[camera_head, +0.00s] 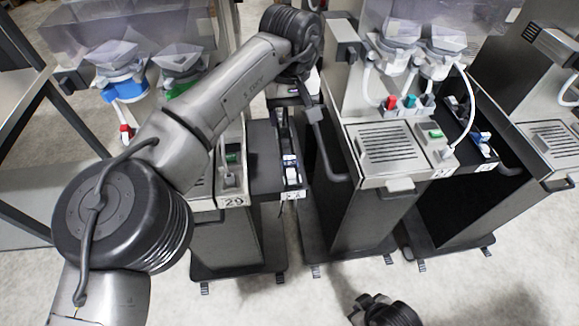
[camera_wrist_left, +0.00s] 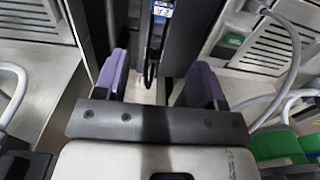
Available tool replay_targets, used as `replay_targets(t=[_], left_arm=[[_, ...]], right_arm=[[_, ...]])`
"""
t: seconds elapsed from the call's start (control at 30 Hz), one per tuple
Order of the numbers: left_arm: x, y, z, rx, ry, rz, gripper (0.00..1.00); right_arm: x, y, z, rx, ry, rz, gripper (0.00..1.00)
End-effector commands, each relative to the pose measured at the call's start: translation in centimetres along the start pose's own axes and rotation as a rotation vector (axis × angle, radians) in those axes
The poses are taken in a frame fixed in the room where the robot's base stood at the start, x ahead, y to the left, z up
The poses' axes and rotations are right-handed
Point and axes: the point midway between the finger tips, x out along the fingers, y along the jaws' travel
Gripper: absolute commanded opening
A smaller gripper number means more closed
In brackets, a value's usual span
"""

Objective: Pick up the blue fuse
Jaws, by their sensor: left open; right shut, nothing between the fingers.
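My left gripper (camera_head: 305,100) is open above the dark side tray of the dispenser marked 29. Its two purple fingers (camera_wrist_left: 157,80) stand apart in the left wrist view, with nothing between them. A small blue and white piece (camera_head: 290,160) lies in that tray and looks like a fuse; it also shows beyond the fingers in the left wrist view (camera_wrist_left: 162,12). Another blue piece (camera_head: 482,138) sits in the right dispenser's side tray. I cannot tell which is the blue fuse. My right gripper (camera_head: 362,310) is at the bottom edge, small, dark and shut.
The dispenser marked 29 has a green switch (camera_head: 232,157) beside the tray. Free floor (camera_head: 330,290) lies in front.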

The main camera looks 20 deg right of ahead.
Motion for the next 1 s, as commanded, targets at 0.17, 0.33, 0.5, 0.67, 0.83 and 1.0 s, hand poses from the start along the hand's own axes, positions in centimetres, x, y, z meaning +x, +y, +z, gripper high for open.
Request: replay_targets(t=[0.17,0.33,0.5,0.67,0.83,1.0], left_arm=[[3.0,-0.3,0.0,0.003,-0.003,-0.013,0.64],[5.8,-0.3,0.0,0.002,-0.002,-0.010,0.64],[7.5,-0.3,0.0,0.002,-0.001,-0.010,0.64],[8.1,-0.3,0.0,0.002,0.000,-0.009,0.64],[8.8,-0.3,0.1,0.001,-0.001,-0.009,0.64],[10.8,-0.4,0.3,0.002,-0.002,-0.009,0.64]], right_arm=[[1.2,0.1,0.4,-0.004,0.000,0.003,0.00],[1.9,0.2,0.7,-0.010,-0.001,0.008,0.00],[2.2,0.2,0.8,-0.010,-0.001,0.008,0.00],[2.3,0.2,0.8,-0.010,-0.001,0.008,0.00],[2.6,0.1,0.9,-0.007,-0.001,0.006,0.00],[3.6,0.0,1.2,-0.003,0.000,0.003,0.00]])
